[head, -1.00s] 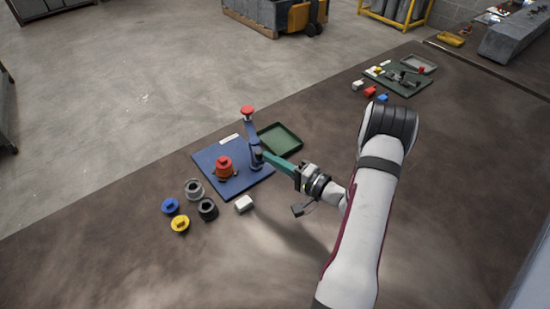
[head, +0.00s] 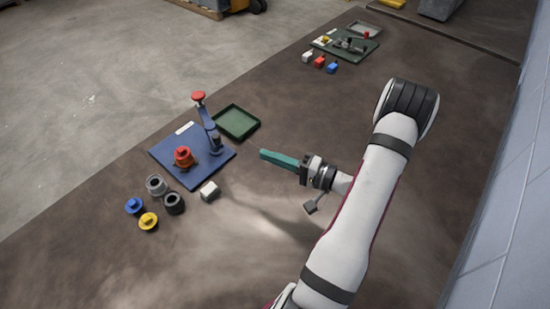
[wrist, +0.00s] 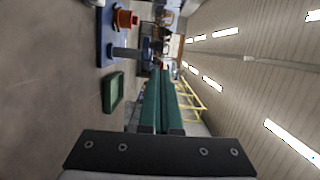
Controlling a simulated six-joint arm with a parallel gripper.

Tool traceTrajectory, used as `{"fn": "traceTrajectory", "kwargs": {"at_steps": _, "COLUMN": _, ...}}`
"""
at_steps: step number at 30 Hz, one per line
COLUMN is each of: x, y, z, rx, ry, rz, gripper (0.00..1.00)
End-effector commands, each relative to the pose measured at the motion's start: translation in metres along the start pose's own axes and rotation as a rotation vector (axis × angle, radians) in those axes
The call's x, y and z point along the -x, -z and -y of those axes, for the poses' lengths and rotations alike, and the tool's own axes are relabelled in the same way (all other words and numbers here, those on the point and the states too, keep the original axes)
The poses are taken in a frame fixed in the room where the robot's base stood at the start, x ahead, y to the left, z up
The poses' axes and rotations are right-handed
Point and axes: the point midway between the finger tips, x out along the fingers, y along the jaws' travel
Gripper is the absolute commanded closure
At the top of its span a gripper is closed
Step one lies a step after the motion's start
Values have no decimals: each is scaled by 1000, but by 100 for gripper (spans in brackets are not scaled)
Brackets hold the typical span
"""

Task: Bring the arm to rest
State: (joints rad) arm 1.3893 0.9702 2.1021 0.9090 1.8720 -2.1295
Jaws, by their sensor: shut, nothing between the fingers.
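My gripper (head: 264,155) has teal fingers that lie together, with nothing between them. It is above the table, to the right of the blue board and apart from it. In the wrist view the shut fingers (wrist: 160,95) point away from the camera. The blue board (head: 165,150) carries an orange-red part (head: 184,157) and an upright blue press-like post (head: 209,125) with a red knob. In the wrist view the orange-red part (wrist: 126,19) also shows, with the board at the upper left.
A green tray (head: 237,122) is behind the board. Grey (head: 157,185), black (head: 174,203), blue (head: 134,206) and yellow (head: 148,221) round parts and a white block (head: 209,191) lie in front. A second green board (head: 345,46) is farther back. A wall (head: 505,200) stands at right.

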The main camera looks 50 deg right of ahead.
Motion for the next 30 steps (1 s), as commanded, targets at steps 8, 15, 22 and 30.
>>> {"fn": "traceTrajectory", "kwargs": {"at_steps": 8, "x": 16, "y": -6, "z": 1, "rx": 1, "ry": -1, "rz": 7, "gripper": 100}}
{"fn": "traceTrajectory", "kwargs": {"at_steps": 15, "x": -46, "y": -140, "z": 72, "rx": -105, "ry": -254, "rz": 612, "gripper": 100}}
{"fn": "traceTrajectory", "kwargs": {"at_steps": 22, "x": 28, "y": -312, "z": 105, "rx": 153, "ry": -1097, "rz": 1047, "gripper": 100}}
{"fn": "traceTrajectory", "kwargs": {"at_steps": 30, "x": 75, "y": -313, "z": 105, "rx": 522, "ry": -1336, "rz": 785, "gripper": 100}}
